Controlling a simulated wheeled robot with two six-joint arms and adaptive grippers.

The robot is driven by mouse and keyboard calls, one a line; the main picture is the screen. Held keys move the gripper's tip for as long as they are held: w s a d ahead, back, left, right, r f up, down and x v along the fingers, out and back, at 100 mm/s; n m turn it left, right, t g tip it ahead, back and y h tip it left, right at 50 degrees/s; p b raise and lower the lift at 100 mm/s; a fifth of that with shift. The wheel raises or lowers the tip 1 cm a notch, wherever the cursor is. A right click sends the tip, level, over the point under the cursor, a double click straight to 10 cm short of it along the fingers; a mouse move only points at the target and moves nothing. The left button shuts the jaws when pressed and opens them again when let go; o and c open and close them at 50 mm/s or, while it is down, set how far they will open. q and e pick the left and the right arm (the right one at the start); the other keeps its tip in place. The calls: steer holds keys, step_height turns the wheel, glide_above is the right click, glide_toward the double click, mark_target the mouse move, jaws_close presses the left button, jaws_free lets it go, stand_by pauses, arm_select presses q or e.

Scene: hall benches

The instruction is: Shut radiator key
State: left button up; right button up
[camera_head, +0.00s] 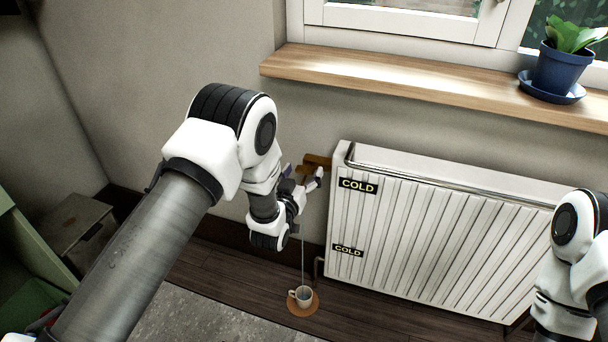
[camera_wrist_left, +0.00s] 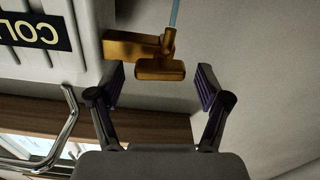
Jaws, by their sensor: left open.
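The brass radiator key (camera_head: 316,160) sits at the upper left end of the white radiator (camera_head: 440,240). In the left wrist view the key (camera_wrist_left: 160,71) shows a short crossbar on a brass block, and the picture is upside down. My left gripper (camera_head: 303,175) is open at the key. In the wrist view its two purple-padded fingers (camera_wrist_left: 160,80) stand on either side of the crossbar, with gaps showing. A thin pale blue stream (camera_wrist_left: 174,15) runs from the key. In the head view it drops to a white cup (camera_head: 304,295). My right gripper is out of view.
The cup stands on a round brown coaster (camera_head: 314,308) on the floor. The radiator bears two COLD labels. A wooden sill (camera_head: 400,78) juts out above, holding a blue plant pot (camera_head: 557,70). A box (camera_head: 72,232) stands at left.

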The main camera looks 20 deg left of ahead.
arm_select(q)
steer(key=shift+w, duration=0.25)
steer(key=c, duration=1.2)
steer(key=shift+o, duration=0.2)
steer(key=shift+n, duration=0.3)
steer(key=n+p, duration=0.1)
steer(key=n, duration=0.2)
steer(key=shift+a+r, duration=0.1)
steer(key=n+p, duration=0.1)
steer(key=n, duration=0.3)
steer(key=shift+n, duration=0.4)
steer(key=n+p, duration=0.1)
steer(key=n, duration=0.3)
steer(key=shift+a, duration=0.1)
steer(key=shift+f+n+p, duration=0.15)
steer(key=shift+n+p, duration=0.15)
steer(key=shift+n, duration=0.75)
steer(key=shift+f+n+p, duration=0.1)
steer(key=shift+n+p, duration=0.2)
steer(key=shift+n, duration=0.75)
